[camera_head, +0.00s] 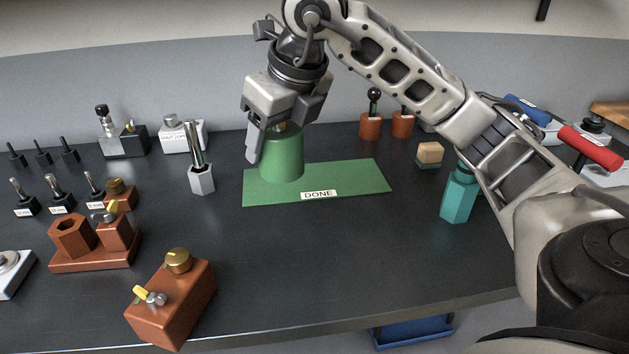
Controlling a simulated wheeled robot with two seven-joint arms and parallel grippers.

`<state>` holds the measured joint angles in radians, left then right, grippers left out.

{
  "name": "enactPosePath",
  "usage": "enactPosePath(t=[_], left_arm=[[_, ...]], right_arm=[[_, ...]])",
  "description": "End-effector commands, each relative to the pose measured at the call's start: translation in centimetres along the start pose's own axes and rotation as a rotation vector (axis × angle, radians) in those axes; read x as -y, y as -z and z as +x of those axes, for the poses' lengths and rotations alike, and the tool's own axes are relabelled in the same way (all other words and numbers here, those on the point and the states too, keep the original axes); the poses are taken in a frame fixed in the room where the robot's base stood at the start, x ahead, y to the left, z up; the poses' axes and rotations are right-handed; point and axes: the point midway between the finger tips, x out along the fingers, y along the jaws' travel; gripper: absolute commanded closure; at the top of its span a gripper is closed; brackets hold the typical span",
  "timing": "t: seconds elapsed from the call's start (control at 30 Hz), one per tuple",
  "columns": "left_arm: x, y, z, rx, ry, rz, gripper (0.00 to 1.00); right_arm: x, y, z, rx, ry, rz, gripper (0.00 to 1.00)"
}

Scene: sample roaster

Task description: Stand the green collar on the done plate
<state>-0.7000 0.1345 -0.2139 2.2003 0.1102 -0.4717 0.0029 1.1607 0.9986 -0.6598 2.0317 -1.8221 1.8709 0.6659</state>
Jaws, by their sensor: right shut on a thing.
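The green collar (282,158) is a wide, slightly tapered green cylinder, upright over the left part of the done plate. The done plate (352,180) is a flat green rectangle with a white "DONE" label on its front part. My right gripper (275,132) comes down from above and is shut on the collar's upper part. One finger shows at the collar's left side; the other is partly hidden. The collar's base is at or just above the plate; I cannot tell whether it touches. My left gripper is not in view.
A white hexagonal holder (201,180) stands left of the plate. A teal hexagonal piece (457,199) stands to the right, near my right arm. Brown blocks (172,305) are at front left. The table in front of the plate is clear.

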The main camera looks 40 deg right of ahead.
Motion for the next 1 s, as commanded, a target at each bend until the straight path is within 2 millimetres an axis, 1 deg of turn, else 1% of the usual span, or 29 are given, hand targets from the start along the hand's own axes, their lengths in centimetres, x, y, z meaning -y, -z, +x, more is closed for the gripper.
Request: enactPosePath(t=[0.03, 0.1, 0.2, 0.27, 0.37, 0.63, 0.67, 0.7, 0.8, 0.9, 1.0], left_arm=[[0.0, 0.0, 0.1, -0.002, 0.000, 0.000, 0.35], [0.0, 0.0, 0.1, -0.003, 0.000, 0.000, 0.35], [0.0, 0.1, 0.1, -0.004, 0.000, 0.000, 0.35], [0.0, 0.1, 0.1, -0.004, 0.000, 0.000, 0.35], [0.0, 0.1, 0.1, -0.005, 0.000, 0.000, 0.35], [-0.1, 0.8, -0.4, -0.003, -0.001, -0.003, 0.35], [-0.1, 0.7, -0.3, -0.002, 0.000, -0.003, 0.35], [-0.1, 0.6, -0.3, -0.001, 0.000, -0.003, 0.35], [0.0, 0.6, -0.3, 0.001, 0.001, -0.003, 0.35], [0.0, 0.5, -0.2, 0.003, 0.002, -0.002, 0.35], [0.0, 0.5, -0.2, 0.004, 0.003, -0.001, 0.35]], right_arm=[[0.4, -0.2, -0.5, 0.005, 0.032, 0.079, 0.76], [0.9, -0.3, -0.8, 0.003, 0.070, 0.174, 0.76], [1.5, -0.5, -1.0, -0.001, 0.103, 0.257, 0.76], [1.9, -0.8, -0.7, -0.001, 0.112, 0.280, 0.76], [2.9, -1.8, 0.6, -0.006, 0.116, 0.292, 0.76], [6.3, -5.8, 5.3, -0.006, 0.114, 0.288, 0.76], [6.7, -6.1, 6.0, -0.006, 0.115, 0.288, 0.76], [7.0, -6.1, 7.1, -0.008, 0.113, 0.286, 0.76], [7.7, -6.6, 9.2, -0.007, 0.114, 0.285, 0.76], [8.3, -7.0, 10.7, -0.004, 0.114, 0.284, 0.76], [8.6, -7.2, 11.5, -0.002, 0.113, 0.283, 0.76]])
